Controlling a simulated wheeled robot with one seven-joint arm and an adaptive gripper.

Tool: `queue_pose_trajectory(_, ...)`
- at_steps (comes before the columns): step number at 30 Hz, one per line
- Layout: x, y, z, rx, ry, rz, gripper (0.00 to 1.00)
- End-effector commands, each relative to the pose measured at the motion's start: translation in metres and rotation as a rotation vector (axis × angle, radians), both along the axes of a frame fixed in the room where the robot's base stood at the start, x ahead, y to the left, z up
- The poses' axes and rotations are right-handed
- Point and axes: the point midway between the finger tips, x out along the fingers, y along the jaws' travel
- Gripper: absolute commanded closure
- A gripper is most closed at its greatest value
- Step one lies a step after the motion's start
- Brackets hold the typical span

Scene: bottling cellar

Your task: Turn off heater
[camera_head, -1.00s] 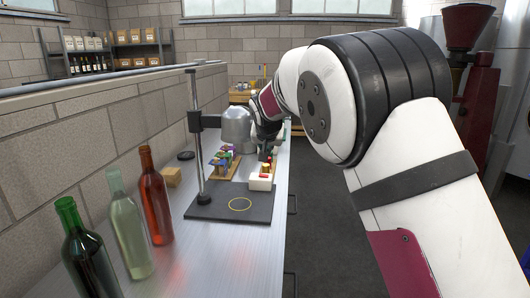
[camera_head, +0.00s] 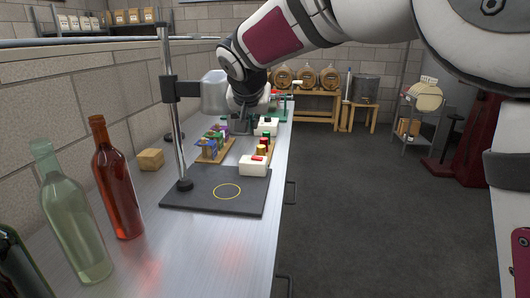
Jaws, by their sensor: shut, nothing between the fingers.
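The heater appears to be the grey hood (camera_head: 213,94) on an upright post, over a black base plate (camera_head: 200,196) with a yellow ring. A white box (camera_head: 253,168) with a red part on top, possibly its switch, sits at the plate's back right corner. I cannot tell the red part's position. My gripper (camera_head: 240,125) is behind and to the right of the hood, above the bench. It is small and partly hidden by the hood; its fingers look shut and empty. I see no contact with the white box.
A wooden block (camera_head: 151,159) lies by the wall. Racks of coloured capsules (camera_head: 214,146) and a second white box (camera_head: 267,127) stand behind the plate.

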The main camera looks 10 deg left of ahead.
Motion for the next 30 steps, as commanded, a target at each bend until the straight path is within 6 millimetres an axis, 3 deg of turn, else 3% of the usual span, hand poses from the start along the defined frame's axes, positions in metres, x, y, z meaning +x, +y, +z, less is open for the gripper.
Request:
queue_pose_trajectory(6, -0.010, 0.004, 0.002, -0.003, -0.011, 0.000, 1.00)
queue_pose_trajectory(17, -0.008, 0.003, 0.000, -0.004, -0.010, -0.001, 1.00)
queue_pose_trajectory(23, 0.010, 0.005, -0.018, -0.004, -0.008, -0.002, 1.00)
queue_pose_trajectory(30, 0.044, 0.007, -0.052, -0.005, -0.008, -0.002, 1.00)
